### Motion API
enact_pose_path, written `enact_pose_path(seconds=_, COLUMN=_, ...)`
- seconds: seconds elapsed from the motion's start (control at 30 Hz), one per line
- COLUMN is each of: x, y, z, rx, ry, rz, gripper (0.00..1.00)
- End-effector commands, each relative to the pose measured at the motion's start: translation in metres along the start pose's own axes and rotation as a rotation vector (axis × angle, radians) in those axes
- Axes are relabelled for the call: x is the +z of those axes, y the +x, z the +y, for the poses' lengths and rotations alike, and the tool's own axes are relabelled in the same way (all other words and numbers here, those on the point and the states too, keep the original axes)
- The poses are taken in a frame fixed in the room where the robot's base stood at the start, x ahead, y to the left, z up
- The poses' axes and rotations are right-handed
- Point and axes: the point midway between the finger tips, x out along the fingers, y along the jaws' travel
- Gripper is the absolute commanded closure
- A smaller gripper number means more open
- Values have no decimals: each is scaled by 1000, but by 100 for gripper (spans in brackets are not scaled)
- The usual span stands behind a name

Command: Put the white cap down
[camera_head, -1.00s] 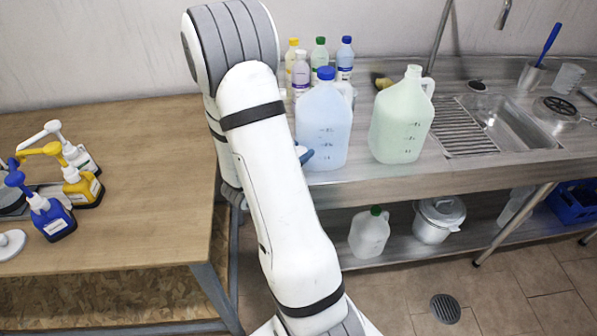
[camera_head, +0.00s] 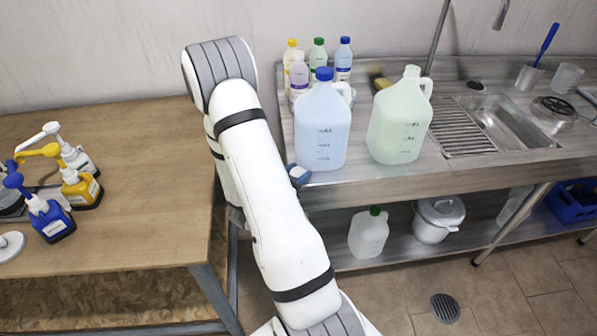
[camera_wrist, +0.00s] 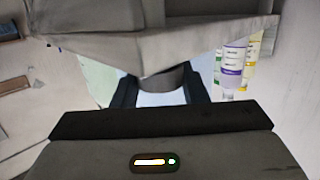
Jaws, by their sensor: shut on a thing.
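My gripper (camera_wrist: 160,92) shows in the wrist view with its two dark fingers shut on a small, shaded grey piece with a curved edge, which looks like the white cap (camera_wrist: 168,78). Most of the cap is hidden. In the head view my arm covers most of the gripper; only a small dark-blue tip (camera_head: 299,175) shows beside the arm, near the front edge of the steel bench (camera_head: 350,187). The cap cannot be made out there.
A blue-capped jug (camera_head: 322,125) stands close to the tip. A pale green jug (camera_head: 400,120) with no coloured cap stands to its right. Several small bottles (camera_head: 318,60) stand behind. The wooden table (camera_head: 150,190) at left has pump bottles (camera_head: 50,215) and free room.

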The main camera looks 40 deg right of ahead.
Motion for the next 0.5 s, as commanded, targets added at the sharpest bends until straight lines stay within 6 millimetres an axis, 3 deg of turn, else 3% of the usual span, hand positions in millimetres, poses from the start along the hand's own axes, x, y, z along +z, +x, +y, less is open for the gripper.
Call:
enact_pose_path(seconds=0.13, x=5, y=0, z=0, rx=0, ry=0, rz=0, gripper=81)
enact_pose_path(seconds=0.17, x=4, y=0, z=0, rx=-1, ry=0, rz=0, gripper=60)
enact_pose_path(seconds=0.4, x=3, y=0, z=0, rx=-1, ry=-1, rz=0, gripper=40)
enact_pose_path(seconds=0.5, x=3, y=0, z=0, rx=-1, ry=-1, rz=0, gripper=39)
